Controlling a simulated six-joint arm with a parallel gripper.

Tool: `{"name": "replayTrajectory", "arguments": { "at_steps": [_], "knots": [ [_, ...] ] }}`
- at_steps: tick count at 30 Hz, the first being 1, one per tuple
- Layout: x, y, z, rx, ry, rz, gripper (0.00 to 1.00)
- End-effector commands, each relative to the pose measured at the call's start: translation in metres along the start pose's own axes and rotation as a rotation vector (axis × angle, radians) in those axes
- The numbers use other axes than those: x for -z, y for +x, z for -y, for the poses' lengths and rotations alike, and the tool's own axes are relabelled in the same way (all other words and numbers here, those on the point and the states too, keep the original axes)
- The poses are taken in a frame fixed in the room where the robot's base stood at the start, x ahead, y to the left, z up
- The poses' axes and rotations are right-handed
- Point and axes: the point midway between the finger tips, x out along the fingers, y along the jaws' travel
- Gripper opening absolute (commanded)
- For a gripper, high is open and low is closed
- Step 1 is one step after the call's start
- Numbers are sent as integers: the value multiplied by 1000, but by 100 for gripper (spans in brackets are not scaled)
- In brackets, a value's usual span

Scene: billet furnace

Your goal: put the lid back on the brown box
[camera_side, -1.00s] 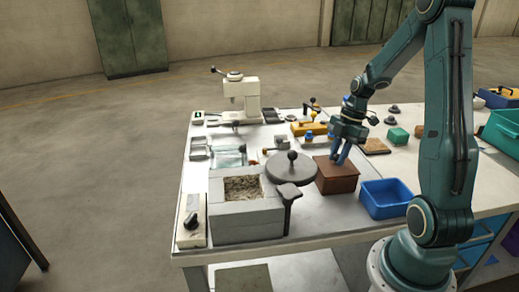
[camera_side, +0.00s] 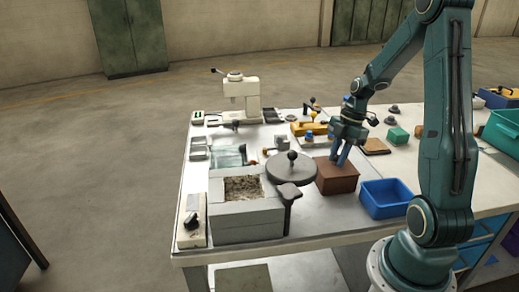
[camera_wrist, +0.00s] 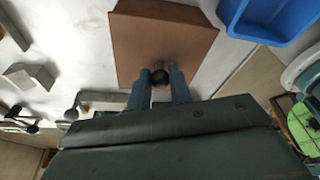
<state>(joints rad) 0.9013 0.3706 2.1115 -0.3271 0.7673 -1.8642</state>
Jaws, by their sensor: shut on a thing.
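The brown box (camera_side: 337,184) stands on the metal table, and its top looks covered by a brown lid (camera_side: 330,167). In the wrist view the brown lid (camera_wrist: 160,32) shows from above as a flat square with a dark round knob (camera_wrist: 159,77) near its lower edge. My gripper (camera_side: 340,161) is over the box, fingers pointing down. In the wrist view my gripper (camera_wrist: 158,84) has its two blue fingers on either side of the knob, shut on it. I cannot tell whether the lid sits fully down, as no clear gap shows.
A blue bin (camera_side: 386,199) stands close to the right of the box. To the left are a round grey lid with a knob (camera_side: 291,168) and a grey open furnace block (camera_side: 245,213).

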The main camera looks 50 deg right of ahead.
Motion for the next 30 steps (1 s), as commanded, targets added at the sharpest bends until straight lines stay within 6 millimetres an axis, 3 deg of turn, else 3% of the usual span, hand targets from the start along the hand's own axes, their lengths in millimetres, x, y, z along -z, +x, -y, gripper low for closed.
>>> {"name": "replayTrajectory", "arguments": {
  "at_steps": [24,25,28,30],
  "knots": [
    [0,0,0,-1,0,0,0],
    [0,0,0,-1,0,0,27],
    [0,0,0,-1,0,0,46],
    [0,0,0,-1,0,0,46]
  ]
}}
